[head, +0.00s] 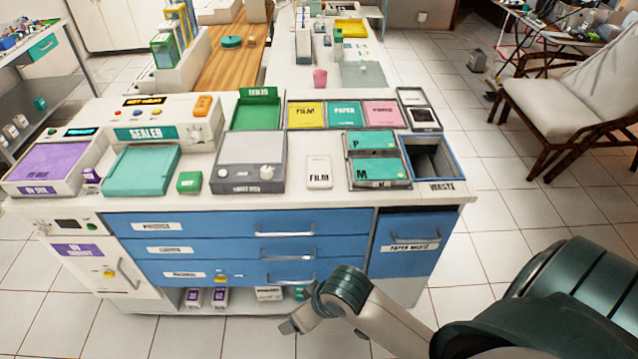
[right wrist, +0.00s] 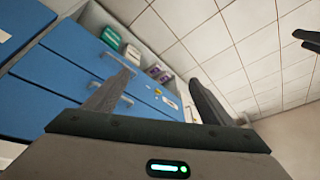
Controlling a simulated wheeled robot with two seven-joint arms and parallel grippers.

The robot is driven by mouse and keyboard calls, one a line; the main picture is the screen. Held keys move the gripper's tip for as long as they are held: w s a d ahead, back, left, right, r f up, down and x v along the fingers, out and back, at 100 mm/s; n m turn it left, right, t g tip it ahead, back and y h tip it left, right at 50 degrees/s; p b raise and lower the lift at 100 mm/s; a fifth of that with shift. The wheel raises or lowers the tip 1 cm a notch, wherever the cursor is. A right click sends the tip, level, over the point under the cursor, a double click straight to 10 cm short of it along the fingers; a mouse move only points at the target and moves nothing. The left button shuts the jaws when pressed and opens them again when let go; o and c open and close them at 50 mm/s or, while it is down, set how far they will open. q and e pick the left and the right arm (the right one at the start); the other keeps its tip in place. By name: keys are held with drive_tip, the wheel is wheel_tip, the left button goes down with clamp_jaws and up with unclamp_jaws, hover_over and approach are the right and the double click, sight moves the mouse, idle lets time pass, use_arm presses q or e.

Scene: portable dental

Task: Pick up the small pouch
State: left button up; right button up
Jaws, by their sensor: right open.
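Two teal flat items marked P (head: 371,142) and M (head: 377,172) lie in a grey two-part tray (head: 407,183) on the counter. I cannot tell for sure which item is the small pouch. My right gripper (head: 289,326) is low in front of the blue drawers, well below and apart from the tray. In the right wrist view its two fingers (right wrist: 158,92) are spread with nothing between them. My left gripper is not in view.
A white FILM box (head: 318,172) stands left of the tray, and an open blue-rimmed waste bin (head: 458,168) to its right. A grey device (head: 250,163) and a sealer (head: 160,125) sit further left. The counter front edge and drawers (head: 240,222) face my arm.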

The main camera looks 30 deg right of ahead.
sight(319, 175)
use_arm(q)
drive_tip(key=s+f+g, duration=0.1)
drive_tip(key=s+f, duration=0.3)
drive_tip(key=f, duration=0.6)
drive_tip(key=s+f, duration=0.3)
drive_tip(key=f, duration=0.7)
use_arm(e)
drive_tip(key=w+d+r+m+h, duration=0.1)
drive_tip(key=w+d+r, duration=0.2)
drive_tip(key=w+r, duration=0.4)
drive_tip(key=w+d+r+m, duration=0.1)
drive_tip(key=w+d+r, duration=0.1)
drive_tip(key=w+r, duration=0.5)
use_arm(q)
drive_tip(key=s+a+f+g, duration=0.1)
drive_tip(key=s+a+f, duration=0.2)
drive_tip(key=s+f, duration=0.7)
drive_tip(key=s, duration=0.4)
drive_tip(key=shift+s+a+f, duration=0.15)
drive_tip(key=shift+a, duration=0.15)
use_arm(e)
drive_tip(key=w+d+r+m+h, duration=0.1)
drive_tip(key=w+d+r+m, duration=0.2)
drive_tip(key=w+d+r, duration=0.2)
drive_tip(key=w+d+r+m+h, duration=0.2)
drive_tip(key=w+d+r+m, duration=0.1)
drive_tip(key=d+r, duration=0.5)
drive_tip(key=shift+w+d+r+g, duration=0.3)
drive_tip(key=shift+w+d+r, duration=0.1)
drive_tip(key=shift+w+d, duration=0.55)
